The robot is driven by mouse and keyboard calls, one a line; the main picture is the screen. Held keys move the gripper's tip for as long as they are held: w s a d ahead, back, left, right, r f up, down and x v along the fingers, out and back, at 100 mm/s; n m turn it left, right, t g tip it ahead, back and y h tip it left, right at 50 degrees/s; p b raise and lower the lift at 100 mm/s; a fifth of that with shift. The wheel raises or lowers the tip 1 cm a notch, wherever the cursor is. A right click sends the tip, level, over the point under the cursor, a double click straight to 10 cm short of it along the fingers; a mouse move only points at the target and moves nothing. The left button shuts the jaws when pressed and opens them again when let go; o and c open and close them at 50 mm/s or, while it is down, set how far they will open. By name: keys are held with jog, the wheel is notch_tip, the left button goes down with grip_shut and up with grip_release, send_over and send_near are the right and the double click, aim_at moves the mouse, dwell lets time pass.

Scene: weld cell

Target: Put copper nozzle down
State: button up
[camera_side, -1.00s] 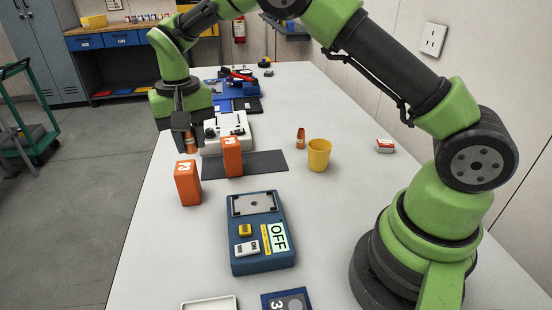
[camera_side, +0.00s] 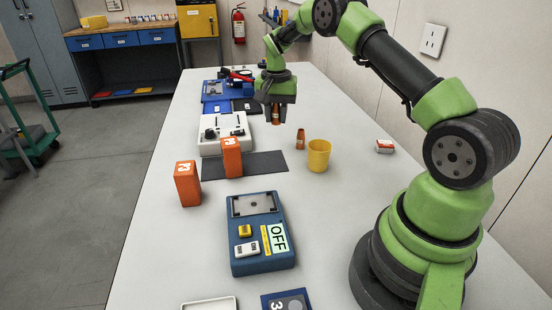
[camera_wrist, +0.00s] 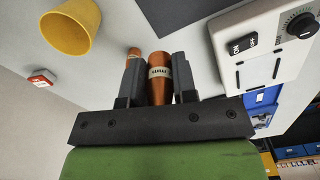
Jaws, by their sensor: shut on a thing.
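My gripper (camera_side: 275,114) is shut on a copper nozzle, which shows as a small copper piece (camera_side: 275,118) between the fingers in the side view. A second copper nozzle (camera_side: 300,139) stands upright on the table, a little right of and nearer than my gripper. In the wrist view its top (camera_wrist: 133,53) shows behind the left finger; the rest is hidden.
A yellow cup (camera_side: 319,156) stands close to the second nozzle. A white control box (camera_side: 212,145) is left of my gripper. Two orange blocks, one left (camera_side: 188,186) and one right (camera_side: 231,160), stand near a dark mat (camera_side: 265,164). A small red-and-white box (camera_side: 385,146) lies right.

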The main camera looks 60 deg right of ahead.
aim_at(276, 158)
notch_tip(276, 158, down, 10)
jog(key=shift+f, duration=0.2)
jog(key=shift+f, duration=0.15)
jog(key=o, duration=0.9)
